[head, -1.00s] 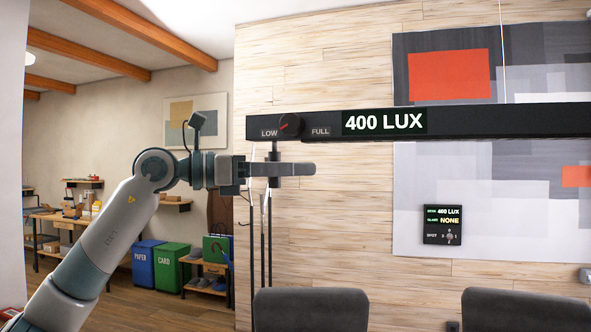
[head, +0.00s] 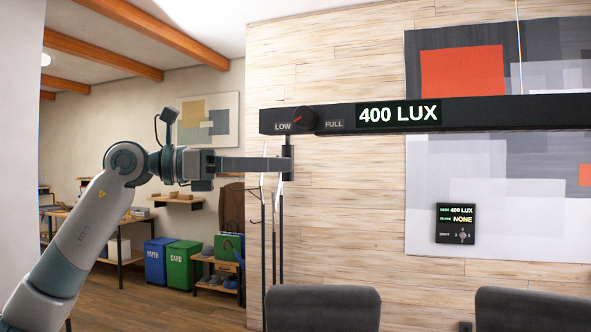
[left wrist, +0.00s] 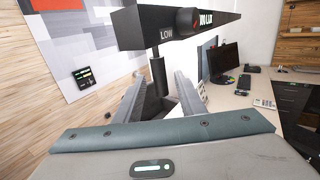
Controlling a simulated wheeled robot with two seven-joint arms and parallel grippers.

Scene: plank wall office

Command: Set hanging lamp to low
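The hanging lamp (head: 470,114) is a long black bar with a lit "400 LUX" display. Near its left end is a round black knob (head: 304,120) with a red pointer mark, between the labels LOW and FULL. A short black post (head: 288,148) hangs under that end; it also shows in the left wrist view (left wrist: 158,74). My left gripper (head: 286,165) is open below the bar, with its fingertips at the post's lower part. In the wrist view the post stands between the two fingers, with gaps at both sides. My right gripper is not in view.
A wall panel (head: 456,223) reads "400 LUX" and "NONE". Two dark chairs (head: 323,307) stand in front. A coat stand (head: 281,240) is behind and below the gripper. Blue and green bins (head: 183,264) stand at the left. The wrist view shows a desk with a monitor (left wrist: 223,62).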

